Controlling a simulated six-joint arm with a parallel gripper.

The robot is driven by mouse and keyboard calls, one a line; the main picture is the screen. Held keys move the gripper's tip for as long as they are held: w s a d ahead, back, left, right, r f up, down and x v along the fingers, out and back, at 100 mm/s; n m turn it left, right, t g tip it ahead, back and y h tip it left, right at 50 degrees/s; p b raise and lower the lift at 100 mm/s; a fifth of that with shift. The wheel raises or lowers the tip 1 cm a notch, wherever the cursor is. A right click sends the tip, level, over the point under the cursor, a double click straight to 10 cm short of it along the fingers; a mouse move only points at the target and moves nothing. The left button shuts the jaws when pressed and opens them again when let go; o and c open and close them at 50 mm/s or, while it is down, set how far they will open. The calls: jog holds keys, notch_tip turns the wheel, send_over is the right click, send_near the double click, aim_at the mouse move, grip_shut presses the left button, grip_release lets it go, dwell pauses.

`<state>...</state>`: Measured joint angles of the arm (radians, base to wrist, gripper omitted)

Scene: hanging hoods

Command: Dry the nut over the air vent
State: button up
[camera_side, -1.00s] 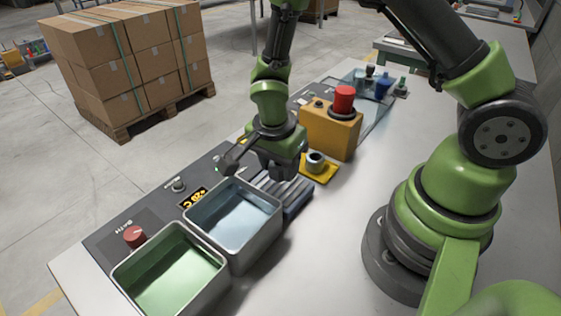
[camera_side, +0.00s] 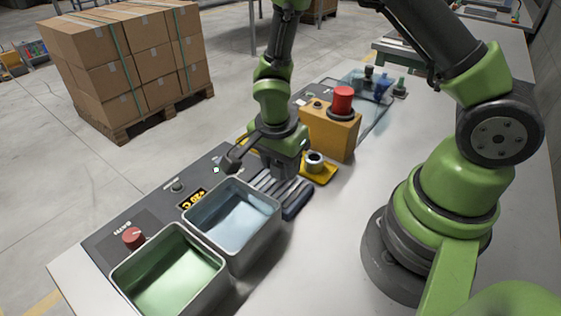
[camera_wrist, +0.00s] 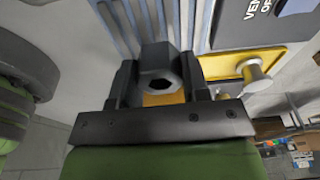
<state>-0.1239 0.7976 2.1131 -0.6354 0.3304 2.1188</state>
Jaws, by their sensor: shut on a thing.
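The nut (camera_wrist: 160,68) is a dark grey hexagon with a hole, seen between my fingers in the wrist view. My gripper (camera_wrist: 158,82) is shut on it. In the side view my gripper (camera_side: 286,168) hangs over the far right part of the air vent (camera_side: 268,184), a block of pale slats with dark gaps. I cannot tell the exact height above the slats. The vent slats (camera_wrist: 133,22) also show beyond the nut in the wrist view. In the side view the nut is hidden by the gripper.
Two open metal baths stand left of the vent, one with blue liquid (camera_side: 238,215) and one with green (camera_side: 170,272). A yellow plate with a short post (camera_side: 315,161) lies close right of my gripper. Behind it is an orange box with a red button (camera_side: 342,100).

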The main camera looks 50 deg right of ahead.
jog(key=shift+a, duration=0.4)
dwell(0.5)
dwell(0.6)
jog(key=shift+r, duration=2.5)
